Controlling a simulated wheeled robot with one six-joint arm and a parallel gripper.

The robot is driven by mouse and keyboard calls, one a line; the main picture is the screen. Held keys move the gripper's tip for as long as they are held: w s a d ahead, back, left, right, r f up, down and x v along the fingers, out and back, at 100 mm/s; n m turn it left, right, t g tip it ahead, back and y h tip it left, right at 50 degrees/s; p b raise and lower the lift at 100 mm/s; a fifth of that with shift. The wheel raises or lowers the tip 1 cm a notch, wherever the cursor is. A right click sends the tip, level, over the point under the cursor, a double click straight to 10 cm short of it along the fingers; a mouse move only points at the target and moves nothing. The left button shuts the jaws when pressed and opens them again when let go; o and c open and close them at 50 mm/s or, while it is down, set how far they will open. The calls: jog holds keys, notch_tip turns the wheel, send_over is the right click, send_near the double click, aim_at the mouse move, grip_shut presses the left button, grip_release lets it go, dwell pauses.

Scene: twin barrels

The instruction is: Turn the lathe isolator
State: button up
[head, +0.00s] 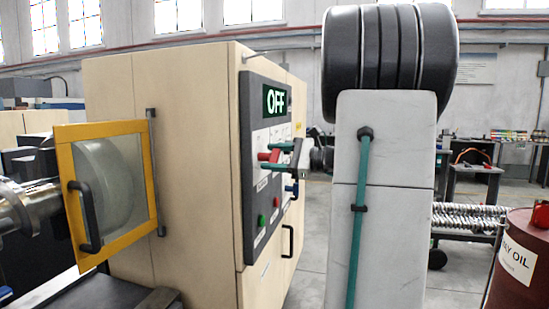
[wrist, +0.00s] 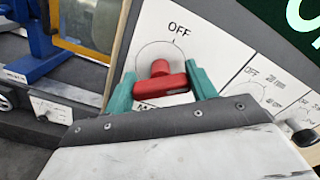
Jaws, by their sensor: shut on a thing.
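The lathe isolator is a red handle (wrist: 160,86) on a white plate with a ring and the word OFF above it in the wrist view. The handle lies roughly crosswise in that picture. My gripper (wrist: 158,76) has one teal finger at each end of the handle and is shut on it. In the head view the red handle (head: 267,156) shows on the dark control panel (head: 256,190), with my gripper (head: 272,153) reaching it from the right. The lower lettering on the plate is hidden behind my gripper.
Green and red buttons (head: 262,221) sit below the isolator. Another dial (wrist: 252,84) is right of it in the wrist view. A yellow-framed guard door (head: 67,165) is at left. A dark red oil barrel (head: 515,265) stands at right.

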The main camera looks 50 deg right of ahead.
jog(key=n, duration=0.5)
jog(key=shift+f, duration=0.15)
jog(key=n, duration=0.5)
jog(key=shift+a+f, duration=0.1)
jog(key=shift+n, duration=0.3)
jog(key=o, duration=1)
jog(key=shift+s, duration=0.1)
jog(key=v, duration=0.7)
jog(key=shift+s+d, duration=0.2)
jog(key=shift+s, duration=0.1)
